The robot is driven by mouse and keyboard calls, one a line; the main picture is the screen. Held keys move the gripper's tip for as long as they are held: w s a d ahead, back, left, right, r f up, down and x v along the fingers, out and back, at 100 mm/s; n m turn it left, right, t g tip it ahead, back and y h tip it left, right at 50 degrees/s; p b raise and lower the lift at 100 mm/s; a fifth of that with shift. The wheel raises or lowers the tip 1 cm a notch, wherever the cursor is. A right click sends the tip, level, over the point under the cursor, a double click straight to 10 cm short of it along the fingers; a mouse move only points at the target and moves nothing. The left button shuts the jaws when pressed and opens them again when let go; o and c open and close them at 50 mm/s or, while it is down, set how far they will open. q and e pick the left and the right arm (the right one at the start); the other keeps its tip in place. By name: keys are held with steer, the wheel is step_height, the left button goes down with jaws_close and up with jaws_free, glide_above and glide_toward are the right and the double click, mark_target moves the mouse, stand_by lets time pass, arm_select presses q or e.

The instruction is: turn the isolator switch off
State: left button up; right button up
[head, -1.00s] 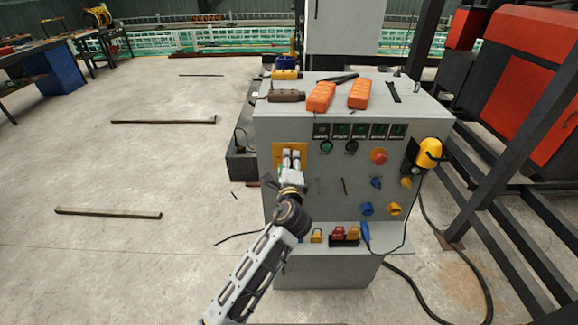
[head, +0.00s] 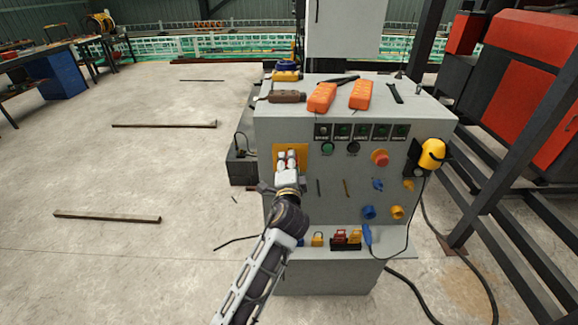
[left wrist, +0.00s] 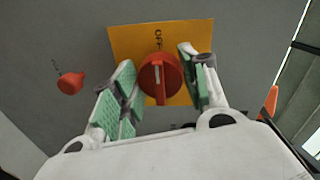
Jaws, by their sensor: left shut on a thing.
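The isolator switch (left wrist: 160,78) is a round red knob with a raised grip on a yellow plate (left wrist: 135,45). Its grip stands about upright in the left wrist view, with a small pale mark and dark lettering above it. In the head view the yellow plate (head: 279,153) is at the upper left of the grey panel's front, and my gripper hides the knob. My left gripper (head: 288,158) reaches the plate. In the left wrist view its green-padded fingers (left wrist: 158,78) are on either side of the knob, shut on it. My right gripper is not in view.
Dark steel posts stand right; floor at left is mostly open.

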arm_select(q)
steer(key=o, duration=1)
steer(key=shift+o, duration=0.2)
steer(key=s, duration=0.7)
steer(key=shift+s+r, duration=0.25)
steer(key=shift+r, duration=0.05)
